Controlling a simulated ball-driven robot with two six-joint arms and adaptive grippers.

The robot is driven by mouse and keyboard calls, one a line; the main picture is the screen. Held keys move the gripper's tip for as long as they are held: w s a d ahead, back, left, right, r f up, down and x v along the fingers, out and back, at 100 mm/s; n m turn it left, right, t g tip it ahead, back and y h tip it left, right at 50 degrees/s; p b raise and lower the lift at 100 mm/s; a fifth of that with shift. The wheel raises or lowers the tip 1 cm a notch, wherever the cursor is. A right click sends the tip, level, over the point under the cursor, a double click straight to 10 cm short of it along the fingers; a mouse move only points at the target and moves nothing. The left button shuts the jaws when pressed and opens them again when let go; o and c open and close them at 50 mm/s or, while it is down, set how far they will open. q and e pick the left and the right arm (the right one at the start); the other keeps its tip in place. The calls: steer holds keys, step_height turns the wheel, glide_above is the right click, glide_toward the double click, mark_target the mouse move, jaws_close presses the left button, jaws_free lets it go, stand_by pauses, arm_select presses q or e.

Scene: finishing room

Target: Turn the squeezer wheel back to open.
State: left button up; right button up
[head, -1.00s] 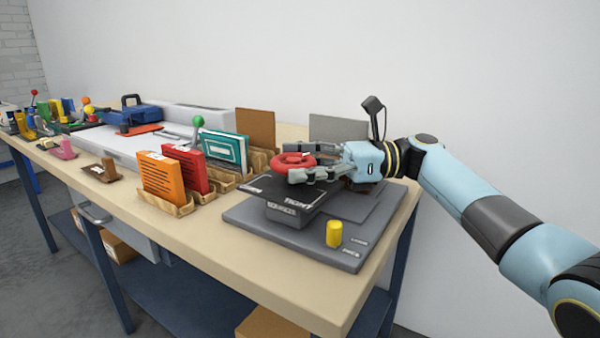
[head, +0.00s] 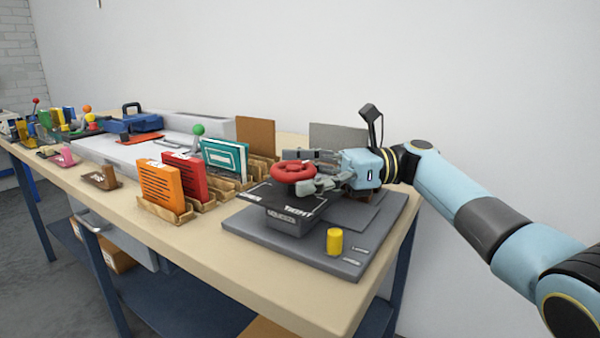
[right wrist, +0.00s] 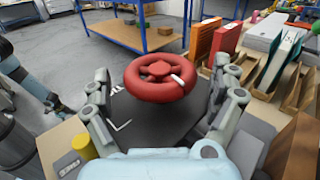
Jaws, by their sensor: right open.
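The squeezer (head: 290,222) is a dark grey device on a grey base plate near the bench's right end. Its red wheel (head: 293,172) lies flat on top and also shows in the right wrist view (right wrist: 160,78), with a white mark on its rim. My right gripper (head: 318,170) is open at the wheel's right side in the head view. In the right wrist view its fingers (right wrist: 160,105) stand apart on either side of the wheel's near part. I cannot tell whether either finger touches the rim. My left gripper is not in view.
A yellow cylinder (head: 334,241) stands on the base plate's front corner. An orange book (head: 160,183), a red book (head: 186,175) and a teal book (head: 225,158) stand in wooden racks to the left. A plain white wall is behind the bench.

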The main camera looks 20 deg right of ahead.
steer(key=d, duration=0.4)
steer(key=s+d, duration=0.1)
steer(key=d, duration=0.7)
steer(key=shift+s, duration=0.2)
